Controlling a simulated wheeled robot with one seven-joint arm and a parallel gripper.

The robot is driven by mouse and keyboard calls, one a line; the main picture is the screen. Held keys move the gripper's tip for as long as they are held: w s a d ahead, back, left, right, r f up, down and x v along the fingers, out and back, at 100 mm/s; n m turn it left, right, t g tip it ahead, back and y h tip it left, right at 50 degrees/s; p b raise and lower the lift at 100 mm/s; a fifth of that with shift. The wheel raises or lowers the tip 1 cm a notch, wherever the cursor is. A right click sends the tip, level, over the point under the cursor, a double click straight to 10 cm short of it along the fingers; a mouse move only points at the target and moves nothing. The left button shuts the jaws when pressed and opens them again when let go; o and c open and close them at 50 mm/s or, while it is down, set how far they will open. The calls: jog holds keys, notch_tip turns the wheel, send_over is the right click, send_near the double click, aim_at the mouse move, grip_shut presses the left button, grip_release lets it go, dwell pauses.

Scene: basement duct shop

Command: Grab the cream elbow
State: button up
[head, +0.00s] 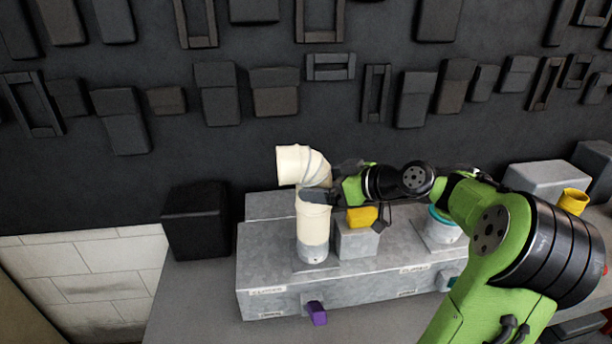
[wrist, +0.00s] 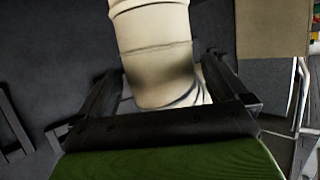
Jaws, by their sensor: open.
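The cream elbow (head: 313,222) stands upright in the head view on a grey collar on top of a galvanized duct box (head: 272,277). Its upper end bends to the left. My gripper (head: 324,190) reaches in from the right at the height of the bend, and part of it overlaps the elbow. In the wrist view the elbow (wrist: 155,45) lies between the two dark fingers of my gripper (wrist: 163,85), which are apart. Some dark gap shows beside it at the left finger. Whether either finger touches it, I cannot tell.
A yellow piece (head: 362,216) sits on a grey block just right of the elbow. A teal-ringed collar (head: 441,228) stands farther right. A purple tab (head: 317,313) juts from the box front. A black box (head: 196,221) stands at left, before the dark tool wall.

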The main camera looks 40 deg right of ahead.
jog(key=x, duration=0.4)
jog(key=shift+d+f, duration=0.1)
jog(key=shift+s, duration=0.15)
